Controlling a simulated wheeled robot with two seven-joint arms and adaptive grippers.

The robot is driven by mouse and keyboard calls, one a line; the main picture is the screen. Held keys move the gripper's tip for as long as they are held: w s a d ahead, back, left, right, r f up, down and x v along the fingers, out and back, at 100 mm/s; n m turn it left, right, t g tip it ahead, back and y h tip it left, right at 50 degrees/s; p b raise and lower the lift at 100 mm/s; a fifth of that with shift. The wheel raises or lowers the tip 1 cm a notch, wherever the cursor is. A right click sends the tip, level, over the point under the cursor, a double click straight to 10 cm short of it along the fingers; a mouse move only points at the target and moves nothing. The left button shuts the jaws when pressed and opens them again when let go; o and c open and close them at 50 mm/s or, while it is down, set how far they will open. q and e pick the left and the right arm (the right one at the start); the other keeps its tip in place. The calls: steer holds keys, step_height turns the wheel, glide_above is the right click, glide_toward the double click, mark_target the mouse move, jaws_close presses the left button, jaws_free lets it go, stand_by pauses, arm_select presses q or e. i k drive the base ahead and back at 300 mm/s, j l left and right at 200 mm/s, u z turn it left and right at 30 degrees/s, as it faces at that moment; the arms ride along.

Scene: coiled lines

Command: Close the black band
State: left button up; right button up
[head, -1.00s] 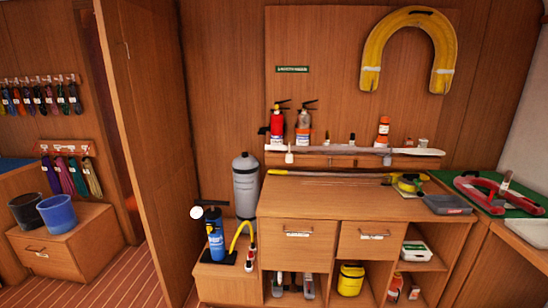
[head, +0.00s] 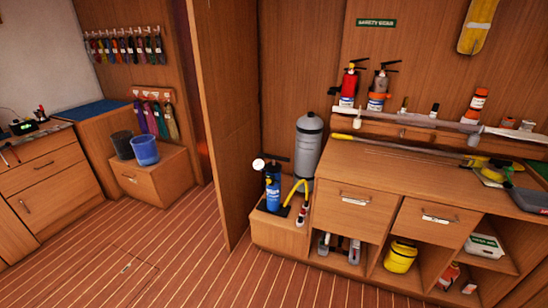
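I cannot make out a black band for certain in the head view. Coiled lines (head: 125,48) in dark and mixed colours hang in a row from a rack on the left wall. Thicker coiled lines (head: 156,118) in green, purple and yellow hang from a lower orange-brown rack. Any bands on them are too small to tell. Neither of my grippers is in view.
A black bucket (head: 122,146) and a blue bucket (head: 145,150) stand on a low wooden cabinet. A wooden partition (head: 232,120) stands between the coils and the workbench (head: 400,175). The striped floor (head: 150,250) in front is clear.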

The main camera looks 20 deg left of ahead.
mark_target(332, 91)
steer(key=i+u, duration=0.15)
steer(key=i, duration=0.35)
steer(key=i+l+u, duration=0.15)
steer(key=i, duration=0.3)
steer(key=i+l+u, duration=0.15)
steer(key=i, duration=0.35)
steer(key=i+l+u, duration=0.15)
steer(key=i, duration=0.35)
